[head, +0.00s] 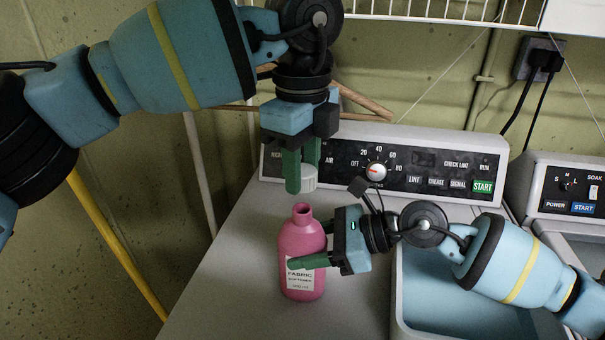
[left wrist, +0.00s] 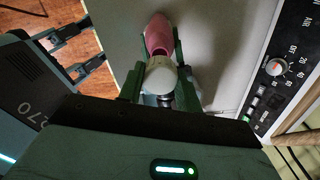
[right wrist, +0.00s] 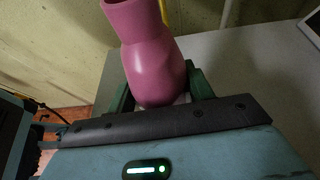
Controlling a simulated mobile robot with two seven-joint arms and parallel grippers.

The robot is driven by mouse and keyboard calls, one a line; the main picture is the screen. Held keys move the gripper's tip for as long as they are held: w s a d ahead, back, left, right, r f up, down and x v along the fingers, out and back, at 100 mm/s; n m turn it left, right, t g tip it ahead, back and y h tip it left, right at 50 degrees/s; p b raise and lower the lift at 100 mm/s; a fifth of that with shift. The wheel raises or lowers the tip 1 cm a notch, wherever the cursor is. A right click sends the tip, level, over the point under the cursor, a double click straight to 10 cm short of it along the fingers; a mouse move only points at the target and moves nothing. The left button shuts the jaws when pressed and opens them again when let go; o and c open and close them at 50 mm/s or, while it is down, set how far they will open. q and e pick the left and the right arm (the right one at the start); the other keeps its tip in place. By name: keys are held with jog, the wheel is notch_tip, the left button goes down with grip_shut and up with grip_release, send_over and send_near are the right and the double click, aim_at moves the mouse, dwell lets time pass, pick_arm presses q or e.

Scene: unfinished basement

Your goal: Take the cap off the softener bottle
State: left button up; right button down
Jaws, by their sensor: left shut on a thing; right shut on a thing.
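The pink softener bottle (head: 301,240) stands upright on the grey machine top, with its neck bare and open. It also shows in the right wrist view (right wrist: 158,68) and, below the cap, in the left wrist view (left wrist: 158,35). My right gripper (head: 308,262) is shut on the bottle's body from the right, across its label. The white cap (head: 309,178) is apart from the bottle, just above its mouth. My left gripper (head: 303,178) points down and is shut on the cap; the left wrist view shows the cap (left wrist: 160,76) between its fingers.
The machine's control panel (head: 410,172) stands behind the bottle. A blue-lined basin (head: 440,300) lies to the right, under my right arm. A second panel (head: 570,195) is at the far right. A wire shelf (head: 440,10) hangs above. The machine top left of the bottle is clear.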

jog(key=c, duration=0.5)
grip_release()
jog(key=shift+d, duration=0.1)
jog(key=v, duration=1.1)
jog(key=shift+d+r, duration=0.2)
jog(key=shift+d, duration=0.15)
